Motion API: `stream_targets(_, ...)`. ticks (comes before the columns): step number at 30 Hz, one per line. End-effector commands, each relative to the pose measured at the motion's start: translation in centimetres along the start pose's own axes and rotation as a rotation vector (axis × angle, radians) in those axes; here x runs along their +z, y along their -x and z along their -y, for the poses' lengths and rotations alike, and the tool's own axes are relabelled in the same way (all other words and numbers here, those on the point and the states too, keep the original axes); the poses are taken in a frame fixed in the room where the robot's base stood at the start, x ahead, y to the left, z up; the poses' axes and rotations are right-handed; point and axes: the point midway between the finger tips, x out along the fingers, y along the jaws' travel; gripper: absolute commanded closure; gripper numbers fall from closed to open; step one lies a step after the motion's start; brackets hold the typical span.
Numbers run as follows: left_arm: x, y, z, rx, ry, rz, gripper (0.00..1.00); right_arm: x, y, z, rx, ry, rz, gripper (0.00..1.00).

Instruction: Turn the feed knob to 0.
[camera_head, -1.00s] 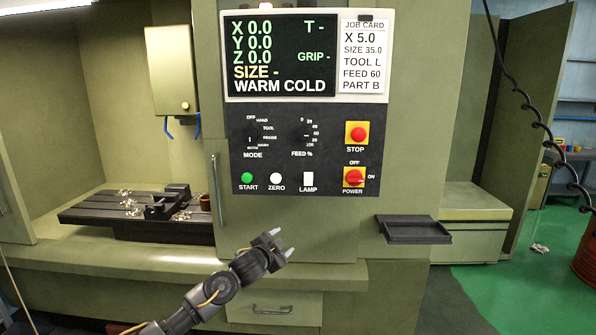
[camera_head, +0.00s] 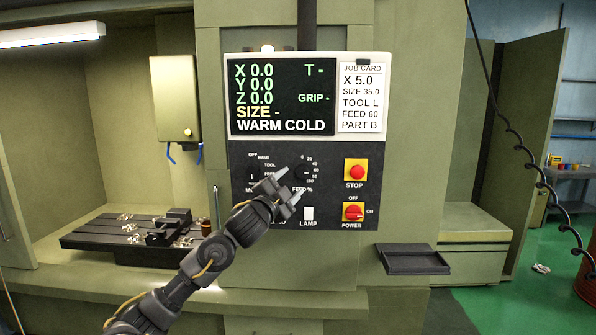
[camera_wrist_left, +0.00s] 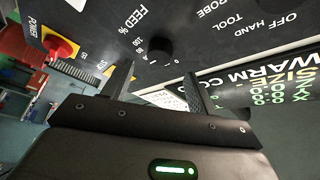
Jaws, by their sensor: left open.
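The feed knob (camera_head: 301,172) is a small black dial on the dark control panel, above the FEED % label, with its number scale to its right. My left gripper (camera_head: 290,184) is open and empty, just in front of the panel at the lower left of the knob. In the left wrist view the black feed knob (camera_wrist_left: 160,50) shows beyond and between the two open fingers (camera_wrist_left: 158,74), with no visible contact. The knob's exact setting is too small to read. My right gripper is not in view.
The red STOP button (camera_head: 355,171) and red POWER switch (camera_head: 354,212) are to the right. The MODE knob (camera_head: 252,175) is left of the gripper. My arm hides START and ZERO. A dark tray (camera_head: 412,259) juts out at lower right.

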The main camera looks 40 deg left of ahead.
Motion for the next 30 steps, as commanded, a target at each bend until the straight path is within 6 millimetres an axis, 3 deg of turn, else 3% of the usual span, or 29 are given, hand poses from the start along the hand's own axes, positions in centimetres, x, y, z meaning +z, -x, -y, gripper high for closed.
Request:
stream_targets(3,-0.3,-2.4,0.4,0.0,0.003,0.001,0.41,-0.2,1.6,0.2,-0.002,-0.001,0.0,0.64)
stream_targets(9,-0.1,-4.8,0.2,0.0,0.003,0.001,0.41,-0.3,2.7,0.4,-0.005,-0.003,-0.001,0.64)
stream_targets(21,0.0,-5.6,0.0,0.0,0.0,0.0,0.41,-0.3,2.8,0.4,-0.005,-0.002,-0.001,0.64)
stream_targets(30,0.0,-5.6,0.0,0.0,0.0,0.0,0.78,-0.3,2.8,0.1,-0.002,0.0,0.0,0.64)
